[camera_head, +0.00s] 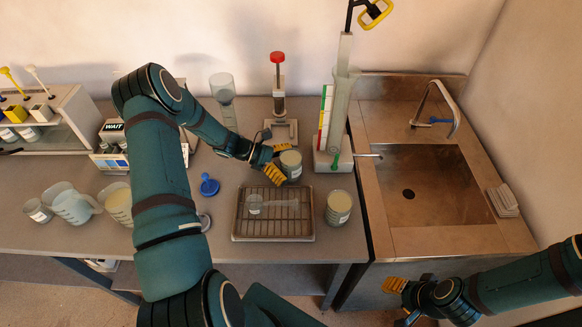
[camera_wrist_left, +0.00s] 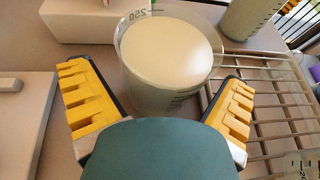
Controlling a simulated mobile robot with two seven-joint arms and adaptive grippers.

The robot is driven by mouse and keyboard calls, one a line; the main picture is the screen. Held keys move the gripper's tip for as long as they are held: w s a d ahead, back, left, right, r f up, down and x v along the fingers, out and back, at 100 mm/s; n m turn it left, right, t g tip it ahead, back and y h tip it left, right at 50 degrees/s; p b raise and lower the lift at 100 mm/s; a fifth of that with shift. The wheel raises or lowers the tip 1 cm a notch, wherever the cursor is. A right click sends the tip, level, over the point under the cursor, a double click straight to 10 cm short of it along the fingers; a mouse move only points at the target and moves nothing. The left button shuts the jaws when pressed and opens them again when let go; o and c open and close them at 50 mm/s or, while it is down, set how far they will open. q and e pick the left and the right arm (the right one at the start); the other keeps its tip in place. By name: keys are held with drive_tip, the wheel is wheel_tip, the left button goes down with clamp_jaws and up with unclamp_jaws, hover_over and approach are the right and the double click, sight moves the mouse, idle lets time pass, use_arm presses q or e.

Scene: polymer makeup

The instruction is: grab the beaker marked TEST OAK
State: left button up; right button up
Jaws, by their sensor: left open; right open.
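A beaker (camera_head: 292,162) with pale contents stands behind the wire rack, at the fingertips of my left gripper (camera_head: 278,162). In the left wrist view this beaker (camera_wrist_left: 165,65), with a 250 mark, stands upright in front of the left gripper (camera_wrist_left: 158,110), whose yellow fingers are open on either side of it. No grip on it shows. A second filled beaker (camera_head: 339,208) stands right of the rack; it also shows in the left wrist view (camera_wrist_left: 248,17). I cannot read TEST OAK on any label. My right gripper (camera_head: 398,290) is low in front of the sink cabinet, away from the beakers.
A wire rack on a tray (camera_head: 240,228) holds small glassware. Several beakers and jugs (camera_head: 70,205) stand at the left. A red-topped stand (camera_head: 279,105) and a tall cylinder (camera_head: 341,110) stand behind. The sink (camera_head: 425,185) is at the right.

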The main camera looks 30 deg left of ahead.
use_arm(q)
drive_tip(key=shift+d, duration=0.15)
drive_tip(key=c, duration=1.3)
